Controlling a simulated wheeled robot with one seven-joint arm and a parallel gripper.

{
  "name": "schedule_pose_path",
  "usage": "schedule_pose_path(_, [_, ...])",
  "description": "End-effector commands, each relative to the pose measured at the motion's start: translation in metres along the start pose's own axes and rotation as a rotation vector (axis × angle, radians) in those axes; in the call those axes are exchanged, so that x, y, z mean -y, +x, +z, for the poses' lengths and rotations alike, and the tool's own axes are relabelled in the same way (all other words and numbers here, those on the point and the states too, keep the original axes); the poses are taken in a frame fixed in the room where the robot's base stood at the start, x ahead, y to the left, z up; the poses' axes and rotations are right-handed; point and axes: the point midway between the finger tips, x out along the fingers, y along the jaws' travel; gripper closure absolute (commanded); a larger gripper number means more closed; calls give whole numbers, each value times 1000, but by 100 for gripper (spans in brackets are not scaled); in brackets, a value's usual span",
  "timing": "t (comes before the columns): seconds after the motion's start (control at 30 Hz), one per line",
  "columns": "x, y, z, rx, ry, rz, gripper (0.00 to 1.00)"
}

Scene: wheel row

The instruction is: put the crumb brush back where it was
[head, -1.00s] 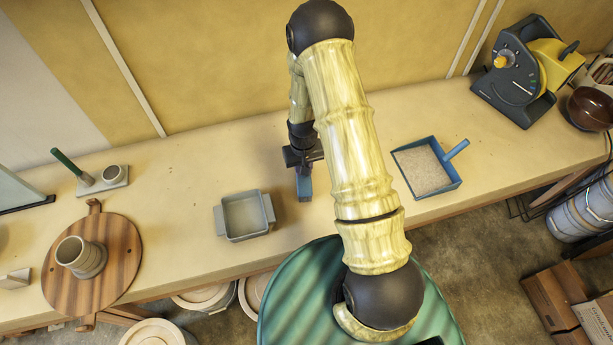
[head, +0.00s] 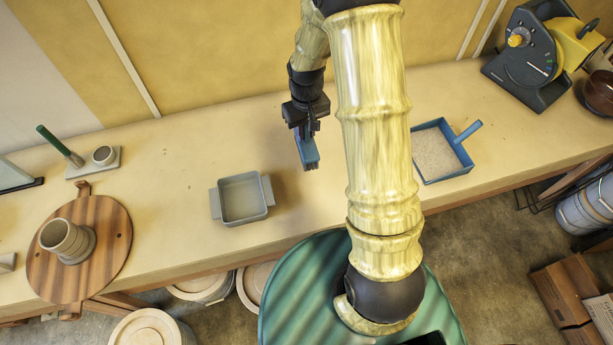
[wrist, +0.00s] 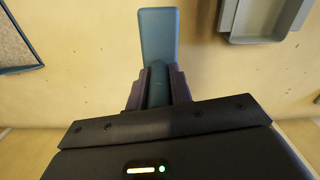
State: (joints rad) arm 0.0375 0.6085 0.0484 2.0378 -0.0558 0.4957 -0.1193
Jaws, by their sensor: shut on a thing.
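The crumb brush (head: 308,153) is blue with dark bristles, in the middle of the head view. My gripper (head: 304,131) is shut on its handle, and the brush points down toward the bench. In the wrist view the brush (wrist: 159,45) sticks out beyond the fingers of my gripper (wrist: 158,88). Whether the bristles touch the bench I cannot tell. A blue dustpan (head: 462,172) with pale crumbs in it lies on the bench to the right, partly behind my arm. Its corner also shows in the wrist view (wrist: 38,67).
A grey square dish (head: 214,205) stands left of the brush. Farther left are a round wooden board (head: 105,245) with a grey cup (head: 62,238), and a small stand (head: 110,165) with a green-handled tool. A yellow and dark machine (head: 525,60) stands at the back right. Bench around the brush is clear.

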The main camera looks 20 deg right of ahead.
Motion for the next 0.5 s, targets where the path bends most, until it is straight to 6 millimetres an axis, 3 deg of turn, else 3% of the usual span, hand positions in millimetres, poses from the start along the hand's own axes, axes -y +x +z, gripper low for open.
schedule_pose_path(0.2, [1, -11, 4, 1, -27, 1, 100])
schedule_pose_path(0.5, [1, -7, 4, 2, -26, 1, 100])
